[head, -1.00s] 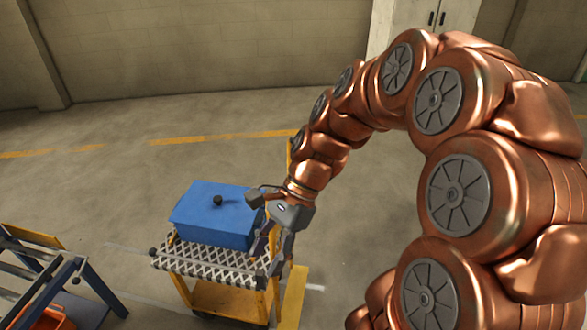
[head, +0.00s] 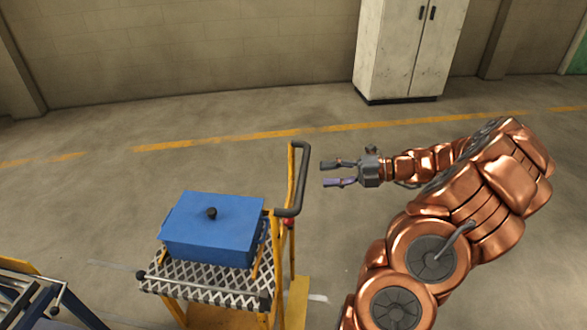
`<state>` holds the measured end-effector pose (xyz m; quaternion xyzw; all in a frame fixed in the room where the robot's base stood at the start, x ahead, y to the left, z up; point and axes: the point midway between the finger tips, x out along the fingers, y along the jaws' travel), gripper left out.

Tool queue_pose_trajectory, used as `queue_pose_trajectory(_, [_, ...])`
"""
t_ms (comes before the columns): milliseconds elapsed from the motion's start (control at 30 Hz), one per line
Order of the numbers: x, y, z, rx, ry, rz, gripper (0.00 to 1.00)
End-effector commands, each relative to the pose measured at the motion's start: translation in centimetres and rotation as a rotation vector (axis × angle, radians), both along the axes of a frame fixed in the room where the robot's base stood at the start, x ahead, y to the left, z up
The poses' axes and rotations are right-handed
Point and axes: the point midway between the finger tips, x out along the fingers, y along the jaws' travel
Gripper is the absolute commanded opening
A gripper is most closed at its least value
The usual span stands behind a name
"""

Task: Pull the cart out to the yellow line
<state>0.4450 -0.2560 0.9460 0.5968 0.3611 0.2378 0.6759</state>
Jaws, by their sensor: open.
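The cart (head: 215,285) stands in the lower middle of the head view. It has a yellow frame, a dark mesh top and a yellow upright with a black handle (head: 298,182) on its right side. A blue lidded box (head: 213,229) with a black knob sits on its top. My gripper (head: 324,173) is open and empty, to the right of the handle and apart from it, with its fingers pointing left. A worn yellow line (head: 270,133) runs across the floor behind the cart. The cart's lower part is cut off by the picture edge.
A pale two-door cabinet (head: 405,50) stands against the back wall. A yellow floor patch (head: 297,300) lies by the cart's right side. The floor behind the cart is clear.

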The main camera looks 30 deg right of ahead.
Motion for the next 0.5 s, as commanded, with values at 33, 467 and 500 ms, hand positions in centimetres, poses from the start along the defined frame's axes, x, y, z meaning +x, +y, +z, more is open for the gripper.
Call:
queue_pose_trajectory(33, [-0.1,-0.5,-0.2,0.015,0.01,-0.017,0.47])
queue_pose_trajectory(467, [3.1,2.9,-1.1,0.027,0.016,-0.026,0.47])
queue_pose_trajectory(500, [3.4,3.3,-1.2,0.026,0.016,-0.026,0.47])
